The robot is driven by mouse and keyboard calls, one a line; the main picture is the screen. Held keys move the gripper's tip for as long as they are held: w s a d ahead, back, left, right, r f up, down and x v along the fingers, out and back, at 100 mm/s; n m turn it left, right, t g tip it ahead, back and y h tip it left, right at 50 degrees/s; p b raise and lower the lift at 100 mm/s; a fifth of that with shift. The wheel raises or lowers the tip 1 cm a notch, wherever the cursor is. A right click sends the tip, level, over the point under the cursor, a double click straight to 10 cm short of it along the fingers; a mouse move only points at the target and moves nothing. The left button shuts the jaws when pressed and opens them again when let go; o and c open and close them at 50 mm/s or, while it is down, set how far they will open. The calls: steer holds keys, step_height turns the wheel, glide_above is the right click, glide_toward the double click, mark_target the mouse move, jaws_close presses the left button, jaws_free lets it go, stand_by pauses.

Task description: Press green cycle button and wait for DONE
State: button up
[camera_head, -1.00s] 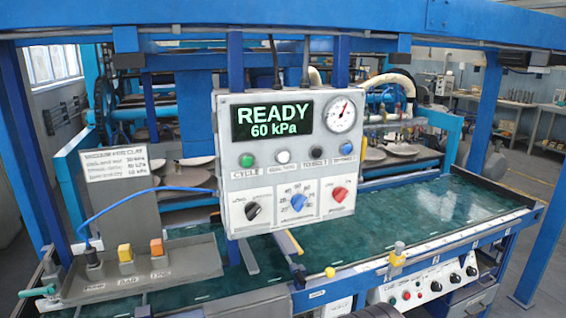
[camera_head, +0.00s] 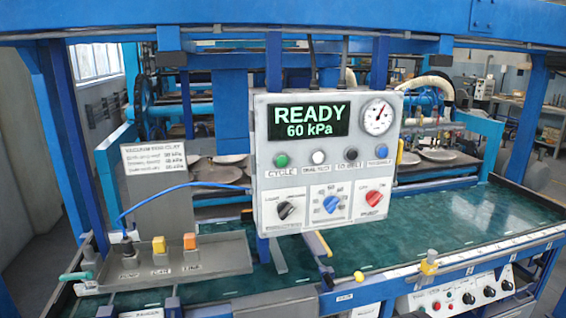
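The green cycle button (camera_head: 281,160) sits at the upper left of the button row on a light grey control box (camera_head: 262,190). The label "CYCLE" is under it. White, black and blue buttons follow to its right. The display (camera_head: 308,121) on the box reads "READY 60 kPa" in green letters. A round gauge (camera_head: 377,117) with a red needle is at the box's upper right. My gripper is not in view.
A black, a blue and a red knob (camera_head: 373,198) line the box's lower part. A grey tray with yellow and orange switches (camera_head: 189,241) stands at left, with a blue cable (camera_head: 160,192) above it. A green table surface (camera_head: 470,220) extends right. Blue beams frame the top and sides.

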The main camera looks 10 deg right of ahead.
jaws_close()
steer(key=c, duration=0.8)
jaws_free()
